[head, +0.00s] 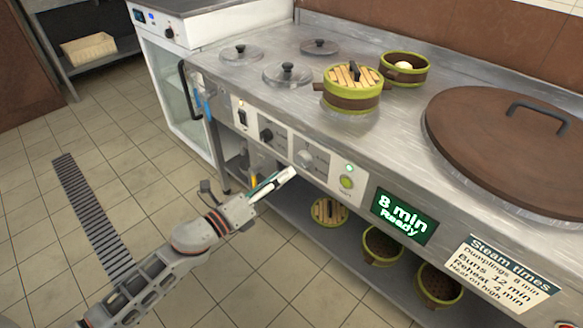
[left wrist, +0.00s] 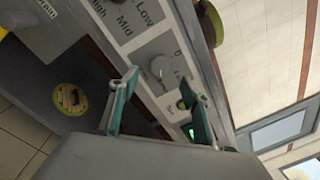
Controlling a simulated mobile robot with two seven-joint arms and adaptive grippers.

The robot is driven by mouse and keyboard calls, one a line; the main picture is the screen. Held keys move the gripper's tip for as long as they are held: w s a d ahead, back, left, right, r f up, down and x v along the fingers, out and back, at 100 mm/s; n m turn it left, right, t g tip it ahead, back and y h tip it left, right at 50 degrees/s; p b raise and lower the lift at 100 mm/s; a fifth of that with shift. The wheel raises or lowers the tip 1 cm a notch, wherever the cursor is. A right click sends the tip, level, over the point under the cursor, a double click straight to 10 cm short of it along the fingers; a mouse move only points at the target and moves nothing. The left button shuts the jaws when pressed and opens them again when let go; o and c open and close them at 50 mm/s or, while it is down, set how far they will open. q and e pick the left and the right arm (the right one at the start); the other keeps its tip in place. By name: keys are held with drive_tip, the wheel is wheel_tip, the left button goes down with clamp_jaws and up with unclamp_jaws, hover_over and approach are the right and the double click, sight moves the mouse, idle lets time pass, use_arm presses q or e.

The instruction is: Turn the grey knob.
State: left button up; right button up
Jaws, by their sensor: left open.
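The grey knob (head: 305,157) is on the front panel of the steel counter, right of a black knob (head: 266,134). In the left wrist view the grey knob (left wrist: 161,66) shows as a round dial beyond the fingertips, with a "0" marked beside it. My left gripper (head: 285,176) is just below and left of the grey knob in the head view. Its two green-edged fingers are open in the left wrist view (left wrist: 166,84), with nothing between them, and seem apart from the knob. My right gripper is not in view.
A green button (head: 347,182) and a screen reading "8 min Ready" (head: 403,217) are right of the knob. Steamer baskets (head: 352,98) and pot lids (head: 288,76) stand on the counter. A lower shelf (head: 300,225) holds more baskets. The tiled floor on the left is mostly clear.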

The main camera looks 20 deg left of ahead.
use_arm(q)
drive_tip(key=shift+v, duration=2.6)
drive_tip(key=shift+d, duration=0.15)
